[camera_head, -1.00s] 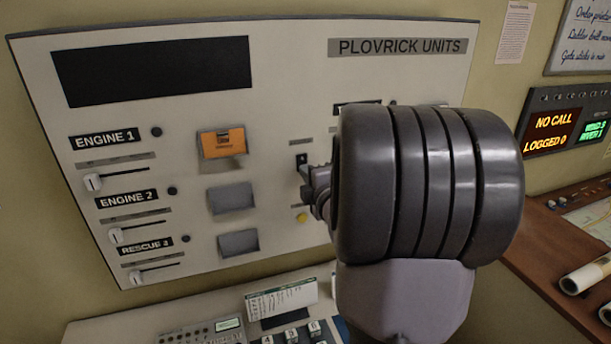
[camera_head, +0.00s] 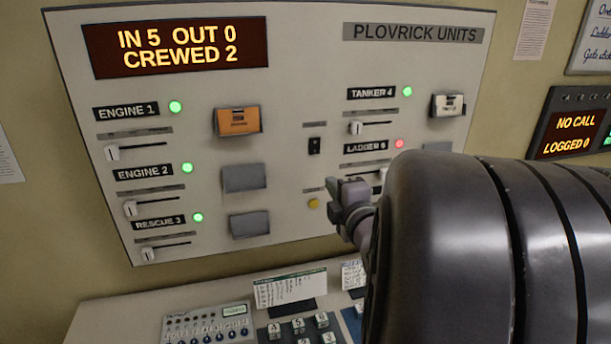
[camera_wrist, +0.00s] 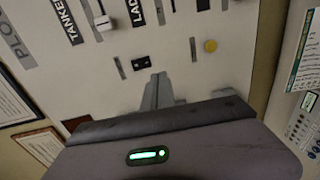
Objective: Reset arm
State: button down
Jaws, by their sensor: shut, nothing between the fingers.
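My gripper (camera_head: 340,190) is shut and empty in front of the pale PLOVRICK UNITS panel (camera_head: 300,60). In the head view its tips show below and right of a small black rocker switch (camera_head: 314,146) and right of a yellow button (camera_head: 314,203). In the wrist view the shut fingers (camera_wrist: 158,90) point toward the panel, just short of the switch (camera_wrist: 141,63), with the yellow button (camera_wrist: 211,46) to the right. I cannot tell the exact gap to the panel. My arm hides the panel's lower right.
The panel display (camera_head: 180,48) reads IN 5 OUT 0, CREWED 2. An orange tag (camera_head: 238,121) hangs on the panel. A keypad desk (camera_head: 230,300) lies below.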

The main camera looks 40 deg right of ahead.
jog(key=v, duration=0.2)
jog(key=shift+s+a, duration=0.15)
jog(key=shift+s, duration=0.25)
